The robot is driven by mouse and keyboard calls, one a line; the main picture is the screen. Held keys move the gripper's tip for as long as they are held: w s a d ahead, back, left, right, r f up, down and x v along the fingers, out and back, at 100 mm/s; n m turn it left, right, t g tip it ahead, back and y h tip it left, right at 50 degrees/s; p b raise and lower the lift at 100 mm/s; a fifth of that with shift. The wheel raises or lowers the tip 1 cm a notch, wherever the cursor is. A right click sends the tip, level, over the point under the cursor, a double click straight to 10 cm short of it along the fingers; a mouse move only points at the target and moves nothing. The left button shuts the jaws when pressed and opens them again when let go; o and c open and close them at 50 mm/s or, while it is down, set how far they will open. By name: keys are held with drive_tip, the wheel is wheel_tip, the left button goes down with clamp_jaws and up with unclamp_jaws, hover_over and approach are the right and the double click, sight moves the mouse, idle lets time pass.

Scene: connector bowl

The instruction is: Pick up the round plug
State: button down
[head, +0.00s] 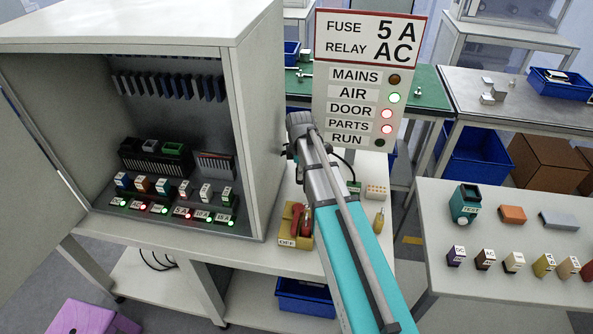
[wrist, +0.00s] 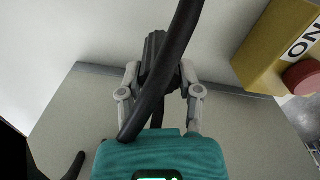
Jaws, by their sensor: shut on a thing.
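In the wrist view my gripper (wrist: 158,68) has its two grey fingers closed on a dark, ribbed round plug (wrist: 155,48). A thick black cable (wrist: 180,45) crosses in front of the plug and runs down to the lower left, hiding part of the plug and of the grip. The plug is over a pale surface; whether it touches that surface I cannot tell. In the head view my arm covers this area, and I cannot make out the fingers or the plug there.
A yellow switch box (wrist: 268,45) with a red knob is close on the right in the wrist view; it stands on the bench in the head view (head: 288,230). The open cabinet (head: 255,120) is left of my arm. A sign panel (head: 320,100) stands behind.

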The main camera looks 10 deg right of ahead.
drive_tip(key=s+d+r+p, duration=0.6)
drive_tip(key=s+r+p, duration=0.3)
drive_tip(key=s, duration=0.3)
drive_tip(key=shift+s+d+r, duration=0.2)
drive_tip(key=shift+d+r, duration=0.05)
drive_tip(key=shift+r, duration=0.15)
